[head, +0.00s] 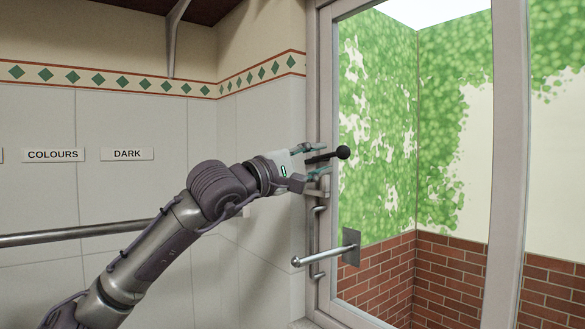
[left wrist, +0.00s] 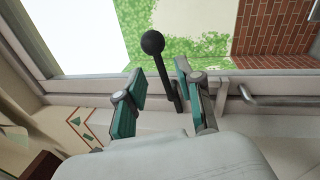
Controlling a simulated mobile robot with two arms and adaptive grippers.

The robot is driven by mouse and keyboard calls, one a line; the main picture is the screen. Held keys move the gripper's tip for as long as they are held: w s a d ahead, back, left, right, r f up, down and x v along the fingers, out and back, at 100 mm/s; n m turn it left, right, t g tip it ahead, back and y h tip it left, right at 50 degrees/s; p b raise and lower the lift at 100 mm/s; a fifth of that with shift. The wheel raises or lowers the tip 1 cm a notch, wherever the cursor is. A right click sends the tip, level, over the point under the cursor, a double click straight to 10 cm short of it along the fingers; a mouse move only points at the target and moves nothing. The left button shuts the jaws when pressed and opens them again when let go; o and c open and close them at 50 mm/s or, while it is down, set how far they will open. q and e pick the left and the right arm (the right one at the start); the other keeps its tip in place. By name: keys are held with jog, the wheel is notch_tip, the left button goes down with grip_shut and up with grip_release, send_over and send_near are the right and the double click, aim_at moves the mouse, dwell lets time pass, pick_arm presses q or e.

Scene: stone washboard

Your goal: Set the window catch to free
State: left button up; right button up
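The window catch (head: 343,153) is a black lever with a round ball knob, mounted at the window's left frame post. In the head view it points right and slightly up. In the left wrist view its knob and stem (left wrist: 153,43) stand in front of the glass. My left gripper (head: 319,160) is at the lever, with one finger above and one below it. In the left wrist view the fingers (left wrist: 160,74) are apart, with the stem between them, nearer the right finger. Contact with that finger is unclear. The lever's base is partly hidden. My right gripper is out of view.
Below the catch, a metal bar with a ball end (head: 325,254) sticks out from a square plate. A rail (head: 80,233) runs along the tiled wall, under labels COLOURS (head: 53,155) and DARK (head: 127,154).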

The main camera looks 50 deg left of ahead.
pick_arm(q)
jog(key=s+f, duration=0.1)
jog(key=s, duration=0.6)
jog(key=shift+a+f, duration=0.15)
jog(key=shift+f, duration=0.05)
dwell(0.6)
